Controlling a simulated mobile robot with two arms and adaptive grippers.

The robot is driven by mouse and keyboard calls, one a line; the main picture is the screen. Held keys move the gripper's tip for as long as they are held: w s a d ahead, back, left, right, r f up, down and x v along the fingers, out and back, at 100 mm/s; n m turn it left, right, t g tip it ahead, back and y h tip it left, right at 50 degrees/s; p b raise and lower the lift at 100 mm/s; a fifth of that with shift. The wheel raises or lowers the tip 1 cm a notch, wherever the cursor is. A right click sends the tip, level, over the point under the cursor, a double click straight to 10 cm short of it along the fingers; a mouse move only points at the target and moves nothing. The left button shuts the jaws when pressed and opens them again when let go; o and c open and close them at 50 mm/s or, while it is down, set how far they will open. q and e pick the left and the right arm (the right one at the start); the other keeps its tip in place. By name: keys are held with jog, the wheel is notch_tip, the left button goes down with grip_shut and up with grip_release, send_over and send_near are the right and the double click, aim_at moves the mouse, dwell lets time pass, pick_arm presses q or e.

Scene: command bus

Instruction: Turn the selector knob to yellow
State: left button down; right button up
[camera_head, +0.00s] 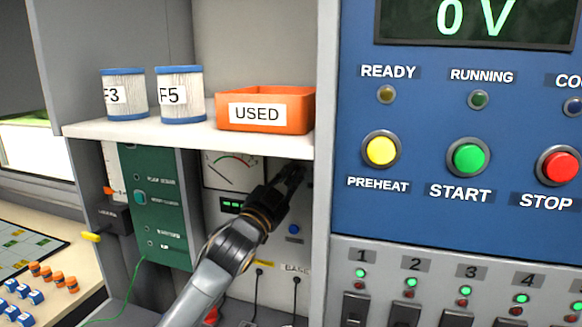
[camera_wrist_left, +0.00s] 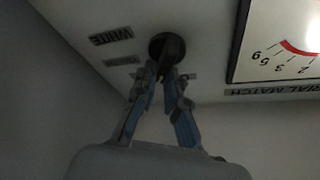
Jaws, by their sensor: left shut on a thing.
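The selector knob (camera_wrist_left: 165,45) is a dark round knob on a pale panel in the left wrist view. My left gripper (camera_wrist_left: 168,72) has its two fingers closed on the knob's bar. A label reading WHITE (camera_wrist_left: 111,36) shows upside down beside the knob, with a smaller unreadable label below it. I see no yellow label, and the knob's pointing direction is too dark to tell. In the head view my left gripper (camera_head: 291,177) reaches into the cubby under the shelf and hides the knob. My right gripper is not in view.
A shelf (camera_head: 190,134) just above my left arm bears two labelled spools (camera_head: 180,95) and an orange USED bin (camera_head: 266,110). A dial meter (camera_head: 232,171) is beside the gripper. A grey wall (camera_head: 325,200) and the blue button panel (camera_head: 430,130) bound the right.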

pick_arm(q)
jog(key=m+g+p, duration=0.1)
jog(key=m+p, duration=0.3)
jog(key=m+g+h+p, duration=0.1)
jog(key=m+g+p, duration=0.1)
jog(key=m+p, duration=0.2)
jog(key=shift+d+m+g, duration=0.1)
jog(key=shift+m+g, duration=0.2)
jog(key=shift+m, duration=0.4)
jog(key=shift+f+m+g+p, duration=0.3)
jog(key=shift+m+p, duration=0.5)
jog(key=shift+p, duration=0.35)
jog(key=c, duration=1.5)
grip_release()
jog(key=shift+o, duration=0.5)
jog(key=shift+f, duration=0.1)
